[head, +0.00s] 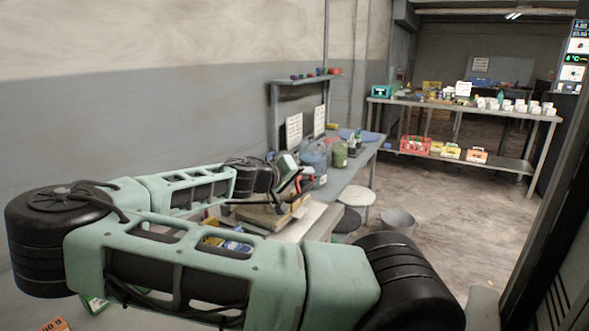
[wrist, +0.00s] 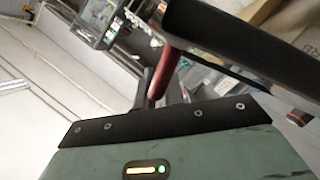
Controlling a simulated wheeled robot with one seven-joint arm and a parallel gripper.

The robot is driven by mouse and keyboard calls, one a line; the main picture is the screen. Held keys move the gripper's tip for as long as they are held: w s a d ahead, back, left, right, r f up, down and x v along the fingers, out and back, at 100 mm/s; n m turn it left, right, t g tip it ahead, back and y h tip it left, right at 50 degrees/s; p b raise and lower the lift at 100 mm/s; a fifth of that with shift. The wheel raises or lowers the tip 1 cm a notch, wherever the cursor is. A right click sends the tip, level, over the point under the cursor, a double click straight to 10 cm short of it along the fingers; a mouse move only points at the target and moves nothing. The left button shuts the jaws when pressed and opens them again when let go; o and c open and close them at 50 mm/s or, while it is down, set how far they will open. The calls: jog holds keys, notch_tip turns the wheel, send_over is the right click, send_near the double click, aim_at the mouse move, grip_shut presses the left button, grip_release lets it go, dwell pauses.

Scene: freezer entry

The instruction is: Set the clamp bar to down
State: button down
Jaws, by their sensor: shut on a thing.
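My gripper (head: 292,178) is at the end of my outstretched arm, over the cluttered bench along the left wall. It is small and partly hidden by my arm in the head view. In the wrist view my gripper (wrist: 160,84) is shut on a dark red bar, which I take to be the clamp bar (wrist: 166,72). A red piece (head: 299,186) also shows beside my gripper in the head view. What the bar is mounted on is mostly hidden, and I cannot tell its exact angle.
The bench (head: 352,172) holds a green container (head: 339,153) and other goods close to my gripper. Stools (head: 355,196) and a grey bucket (head: 398,221) stand beside it. A back table (head: 520,117) carries several boxes. The floor (head: 450,220) between is clear.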

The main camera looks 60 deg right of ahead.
aim_at(305, 188)
jog(key=shift+s+f+b, duration=0.25)
jog(key=shift+f+b, duration=0.05)
jog(key=shift+f, duration=0.35)
jog(key=shift+s+f+b, duration=0.25)
jog(key=shift+s+f, duration=0.05)
jog(key=shift+f, duration=0.35)
jog(key=shift+s+f+b, duration=0.25)
jog(key=shift+f+b, duration=0.05)
jog(key=shift+f, duration=0.35)
